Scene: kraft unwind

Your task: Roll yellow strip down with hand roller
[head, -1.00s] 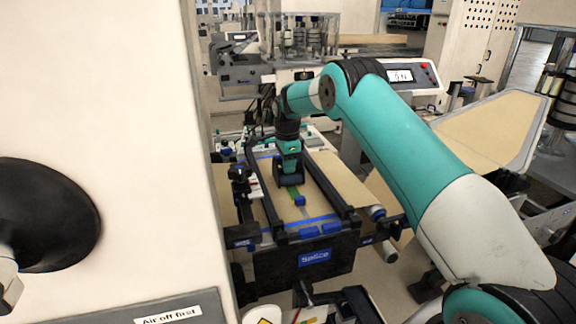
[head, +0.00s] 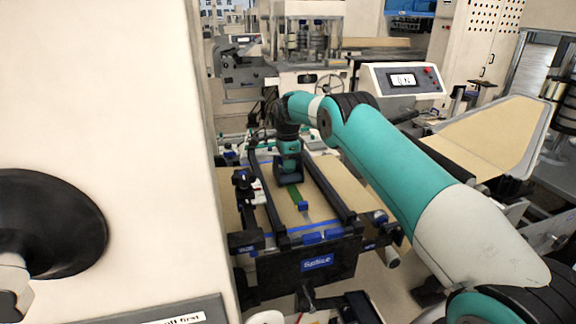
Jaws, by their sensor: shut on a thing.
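My gripper (head: 289,179) points down onto the brown web on the splice table (head: 322,196), between two dark rails. It is shut on the hand roller, which is mostly hidden by the dark gripper end, so I cannot tell whether the roller touches the web. A narrow strip (head: 295,194), which looks green here, runs from under the gripper toward the near edge. A small blue piece (head: 303,206) sits at the strip's near end. No clearly yellow strip shows, and the far part of the strip is hidden behind the gripper.
Dark rails (head: 326,190) flank the web on both sides. A "Splice" sign (head: 317,262) is on the table's front. A control console (head: 402,80) stands behind my arm at the right. A large pale machine panel (head: 110,110) fills the left.

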